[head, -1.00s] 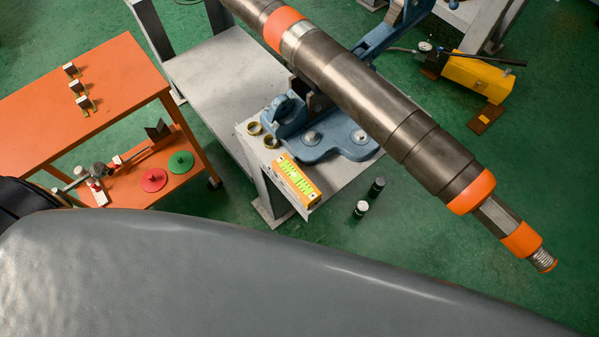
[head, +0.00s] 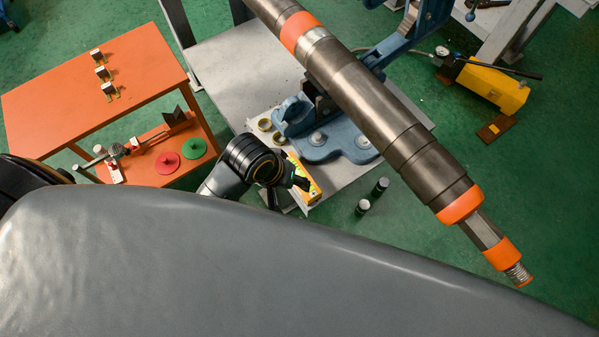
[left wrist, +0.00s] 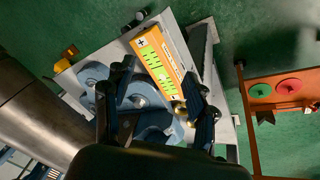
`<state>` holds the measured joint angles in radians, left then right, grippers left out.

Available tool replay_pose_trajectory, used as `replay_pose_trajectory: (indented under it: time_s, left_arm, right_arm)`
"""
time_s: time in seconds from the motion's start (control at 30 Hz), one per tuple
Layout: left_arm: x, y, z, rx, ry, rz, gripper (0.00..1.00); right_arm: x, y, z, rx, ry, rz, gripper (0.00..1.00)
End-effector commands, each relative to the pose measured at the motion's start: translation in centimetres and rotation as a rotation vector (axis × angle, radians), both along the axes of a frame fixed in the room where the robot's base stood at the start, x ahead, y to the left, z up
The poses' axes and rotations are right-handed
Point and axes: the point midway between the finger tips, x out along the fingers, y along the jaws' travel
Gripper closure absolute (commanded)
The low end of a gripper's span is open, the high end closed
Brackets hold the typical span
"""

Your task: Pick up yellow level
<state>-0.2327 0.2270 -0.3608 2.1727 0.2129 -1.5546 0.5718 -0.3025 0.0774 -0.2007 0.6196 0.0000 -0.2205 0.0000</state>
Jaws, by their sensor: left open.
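The yellow level (head: 313,191), an orange-yellow bar with green labels, lies on the corner of the grey bench beside the blue vise base. In the head view my left gripper partly covers it. My left gripper (head: 287,190) is over the level, its fingers pointing down toward the bench. In the left wrist view the level (left wrist: 158,58) runs between the two spread fingers of my left gripper (left wrist: 158,80), which is open and empty. I cannot tell the exact height of the fingers above the level. My right gripper is not in view.
The blue vise (head: 325,143) holds a long dark pipe (head: 360,95) with orange bands, close to the level. Brass rings (head: 265,125) lie beside the vise. An orange cart (head: 60,105) is at the left.

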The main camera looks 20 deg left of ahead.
Motion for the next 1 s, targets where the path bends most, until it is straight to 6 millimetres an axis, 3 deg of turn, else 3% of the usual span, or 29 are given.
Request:
replay_pose_trajectory:
  time_s: [0.1,0.27,0.5,0.67,0.77,1.0]
  left_arm:
    - [1.3,-2.0,2.4,-0.047,0.051,0.082,0.43]
    - [2.9,-3.4,3.8,-0.049,0.170,0.261,0.43]
    - [5.5,-1.4,4.1,0.061,0.296,0.633,0.43]
    - [6.3,-0.2,4.1,0.101,0.317,0.766,0.43]
    - [6.3,0.0,3.3,0.109,0.322,0.788,0.43]
    - [6.2,0.0,-1.3,0.108,0.323,0.789,0.43]
  right_arm:
    - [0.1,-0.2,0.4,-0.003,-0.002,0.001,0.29]
    - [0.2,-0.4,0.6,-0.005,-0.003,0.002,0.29]
    - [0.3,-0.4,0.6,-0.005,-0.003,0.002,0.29]
    - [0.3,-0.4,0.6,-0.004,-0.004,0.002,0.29]
    - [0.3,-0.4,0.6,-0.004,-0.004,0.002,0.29]
    - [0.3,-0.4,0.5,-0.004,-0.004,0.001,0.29]
